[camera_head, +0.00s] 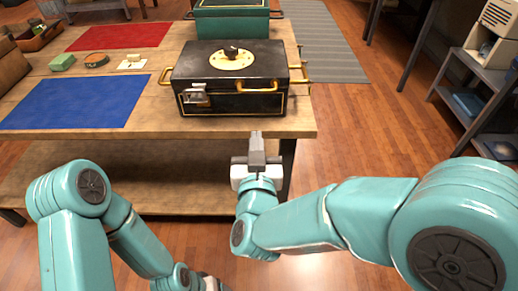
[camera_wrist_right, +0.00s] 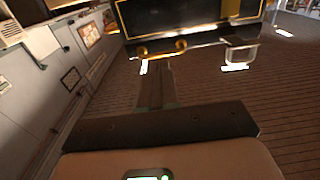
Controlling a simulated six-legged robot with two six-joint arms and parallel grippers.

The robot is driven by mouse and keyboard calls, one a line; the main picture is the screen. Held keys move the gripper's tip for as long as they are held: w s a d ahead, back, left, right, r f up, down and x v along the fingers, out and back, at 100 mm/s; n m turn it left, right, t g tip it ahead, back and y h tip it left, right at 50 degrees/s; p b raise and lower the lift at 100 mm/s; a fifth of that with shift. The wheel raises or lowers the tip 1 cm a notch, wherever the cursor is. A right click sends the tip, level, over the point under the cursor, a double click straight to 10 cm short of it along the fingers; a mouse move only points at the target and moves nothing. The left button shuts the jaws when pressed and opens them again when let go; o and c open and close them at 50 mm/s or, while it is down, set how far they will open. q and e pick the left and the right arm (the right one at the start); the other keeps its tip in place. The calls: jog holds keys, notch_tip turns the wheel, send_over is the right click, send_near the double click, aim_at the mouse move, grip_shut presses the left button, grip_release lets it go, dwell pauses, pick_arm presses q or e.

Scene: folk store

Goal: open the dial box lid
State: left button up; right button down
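The black dial box (camera_head: 230,103) with gold trim stands near the table's front edge in the head view. Its lid (camera_head: 200,66) is down, with a round cream dial plate and dark knob (camera_head: 232,52) on top. A metal latch (camera_head: 196,95) is on the front left, and a brass handle (camera_head: 262,88) on the front right. My right gripper (camera_head: 257,140) is in front of the table edge, below the box and apart from it. Its fingers look together and empty. The wrist view shows them (camera_wrist_right: 156,75) below the box front (camera_wrist_right: 190,18). Only my left arm shows; its fingertips are out of frame.
The wooden table (camera_head: 150,118) also carries a green box (camera_head: 232,24) behind the dial box, a blue mat (camera_head: 75,101), a red mat (camera_head: 118,37) and small items. A grey shelf (camera_head: 470,80) stands at right.

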jog(key=p, duration=0.2)
send_near(257, 85)
notch_tip(257, 85, down, 3)
jog(key=shift+w+r, duration=0.15)
jog(key=shift+w, duration=0.05)
jog(key=shift+w, duration=0.1)
dwell(1.9)
jog(key=shift+w, duration=3.25)
jog(key=shift+s+b, duration=0.3)
jog(key=shift+s, duration=0.05)
jog(key=shift+r, duration=0.15)
jog(key=shift+r+p, duration=0.85)
jog(key=shift+r, duration=0.35)
